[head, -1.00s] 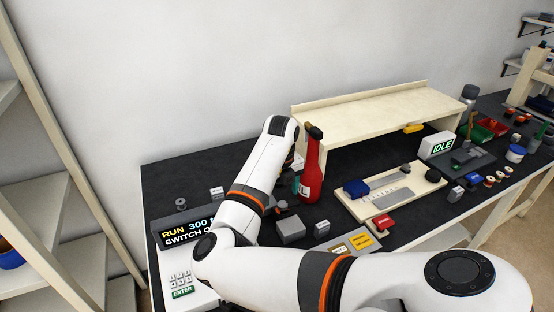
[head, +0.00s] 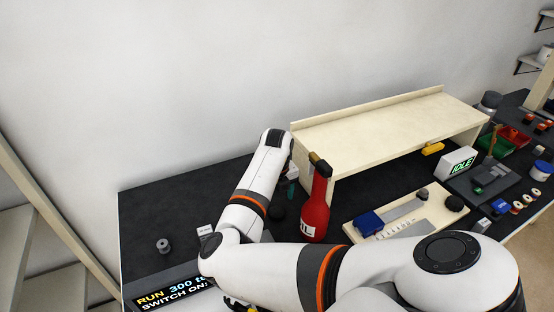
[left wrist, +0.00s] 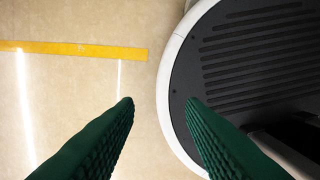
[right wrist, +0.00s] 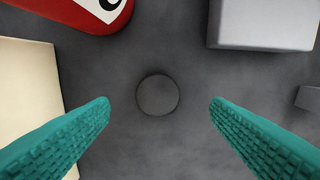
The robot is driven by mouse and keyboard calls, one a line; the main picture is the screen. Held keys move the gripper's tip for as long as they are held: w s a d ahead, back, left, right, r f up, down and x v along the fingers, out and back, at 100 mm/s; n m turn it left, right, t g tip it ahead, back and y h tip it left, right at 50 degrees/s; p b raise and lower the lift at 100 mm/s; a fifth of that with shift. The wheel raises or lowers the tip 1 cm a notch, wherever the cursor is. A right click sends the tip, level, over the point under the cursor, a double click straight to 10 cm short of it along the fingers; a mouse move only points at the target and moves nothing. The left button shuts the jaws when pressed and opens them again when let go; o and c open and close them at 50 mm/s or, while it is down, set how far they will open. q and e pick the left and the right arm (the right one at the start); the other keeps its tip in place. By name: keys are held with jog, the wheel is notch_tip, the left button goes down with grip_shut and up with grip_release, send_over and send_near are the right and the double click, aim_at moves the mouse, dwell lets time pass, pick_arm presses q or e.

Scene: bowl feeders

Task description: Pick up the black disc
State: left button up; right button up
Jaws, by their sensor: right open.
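The black disc (right wrist: 157,95) lies flat on the dark bench top in the right wrist view, near the middle. My right gripper (right wrist: 160,103) is open above it, with one teal finger to each side and nothing between them touching the disc. In the head view my right arm reaches over the bench beside the red bottle (head: 316,205), and its gripper is mostly hidden behind the arm. My left gripper (left wrist: 160,100) is open and empty over the floor, beside a round dark ribbed base.
The red bottle also shows at the top left of the right wrist view (right wrist: 88,12). A grey block (right wrist: 262,24) stands at the upper right, and a pale riser (right wrist: 25,90) at the left. A pale board (head: 365,205) lies right of the bottle in the head view.

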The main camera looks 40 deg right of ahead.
aim_at(277, 210)
jog(key=f, duration=0.2)
jog(key=f+p, duration=0.1)
jog(key=f, duration=0.2)
jog(key=shift+w+d+f, duration=0.2)
jog(key=shift+f, duration=0.15)
jog(key=shift+c, duration=0.3)
jog(key=c, duration=1)
jog(key=shift+r, duration=0.1)
